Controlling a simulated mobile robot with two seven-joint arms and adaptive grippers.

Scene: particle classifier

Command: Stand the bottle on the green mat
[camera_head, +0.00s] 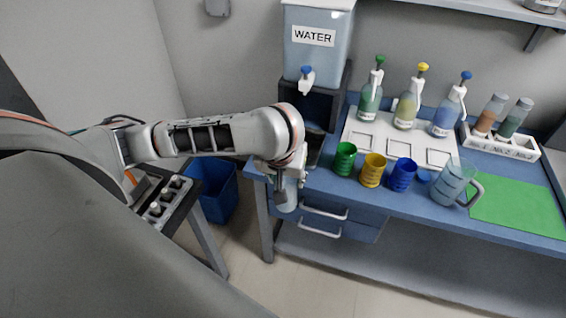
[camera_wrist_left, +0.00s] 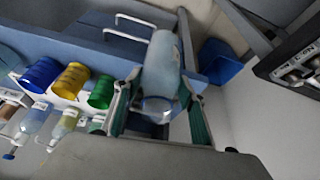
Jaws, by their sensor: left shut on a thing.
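My left gripper (camera_head: 284,170) is shut on a pale, translucent bottle (camera_head: 286,194). The bottle hangs below it beside the bench's left end, in front of the drawers. In the left wrist view the bottle (camera_wrist_left: 162,62) lies between the two fingers (camera_wrist_left: 158,100); its far end points away from the gripper. The flat green mat (camera_head: 522,212) is on the right part of the blue bench, well to the right of the gripper. A clear jug (camera_head: 452,183) stands at the mat's left edge. My right gripper is not in view.
Green (camera_head: 344,158), yellow (camera_head: 373,170) and blue (camera_head: 402,175) cups stand between gripper and mat. Behind them are several pump bottles on a white tray (camera_head: 360,140), a vial rack (camera_head: 524,150) and a water tank (camera_head: 317,45). A blue bin (camera_head: 215,190) stands on the floor.

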